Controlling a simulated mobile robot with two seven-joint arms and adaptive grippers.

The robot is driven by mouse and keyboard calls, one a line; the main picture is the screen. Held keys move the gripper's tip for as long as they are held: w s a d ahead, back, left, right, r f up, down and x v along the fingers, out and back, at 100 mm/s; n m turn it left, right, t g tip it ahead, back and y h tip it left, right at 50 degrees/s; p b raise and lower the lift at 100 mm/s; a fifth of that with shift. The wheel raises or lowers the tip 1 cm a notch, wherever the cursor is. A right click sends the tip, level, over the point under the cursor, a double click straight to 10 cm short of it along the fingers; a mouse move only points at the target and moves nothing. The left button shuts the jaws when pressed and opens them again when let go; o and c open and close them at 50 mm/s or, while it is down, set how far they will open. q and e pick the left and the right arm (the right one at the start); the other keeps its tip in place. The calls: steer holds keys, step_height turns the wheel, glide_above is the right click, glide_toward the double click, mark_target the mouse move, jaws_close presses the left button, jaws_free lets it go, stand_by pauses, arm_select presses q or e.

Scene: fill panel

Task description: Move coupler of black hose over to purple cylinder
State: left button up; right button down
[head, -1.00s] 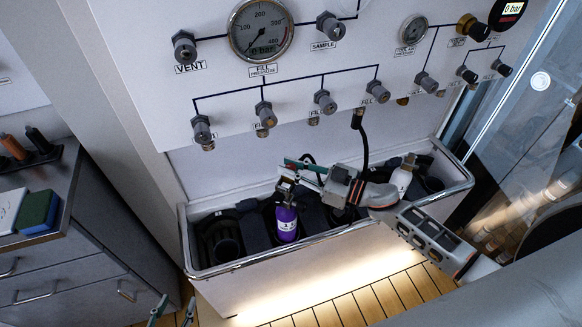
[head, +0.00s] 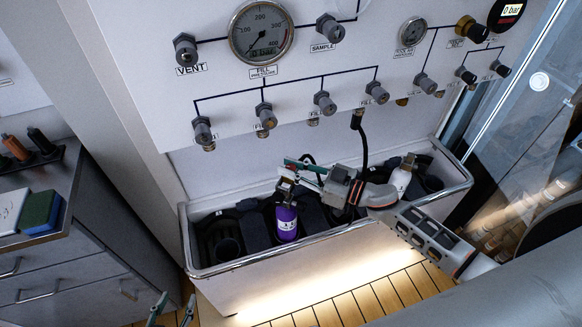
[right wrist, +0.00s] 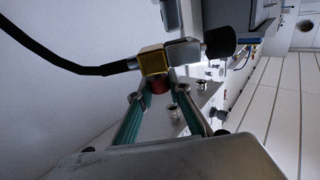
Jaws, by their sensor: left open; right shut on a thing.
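The purple cylinder (head: 286,222) stands upright in the long trough, left of its middle. My right gripper (head: 297,172) is at the top of this cylinder, with its teal fingers just above it. In the right wrist view, the fingers (right wrist: 162,98) are shut on the coupler (right wrist: 181,53), a brass and silver block with a black knob. The black hose (right wrist: 68,62) runs left from the coupler. In the head view the hose (head: 363,145) hangs from the panel and passes behind my right arm. I cannot tell whether the coupler touches the cylinder valve. My left gripper (head: 172,312) is open and empty, low at the bottom edge.
The trough (head: 235,265) also holds dark cylinders and a white-topped cylinder (head: 401,178) on the right. The wall panel (head: 225,85) with gauges and knobs is behind it. A drawer cabinet (head: 85,262) stands at the left. The wooden floor in front is clear.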

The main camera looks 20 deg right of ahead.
steer(key=shift+r+p, duration=0.1)
steer(key=shift+p, duration=0.4)
stand_by(0.6)
steer(key=shift+f+b, duration=1.4)
steer(key=shift+f, duration=0.75)
steer(key=c, duration=1.8)
jaws_free()
steer(key=shift+f, duration=0.1)
steer(key=v, duration=1.2)
steer(key=shift+a, duration=0.1)
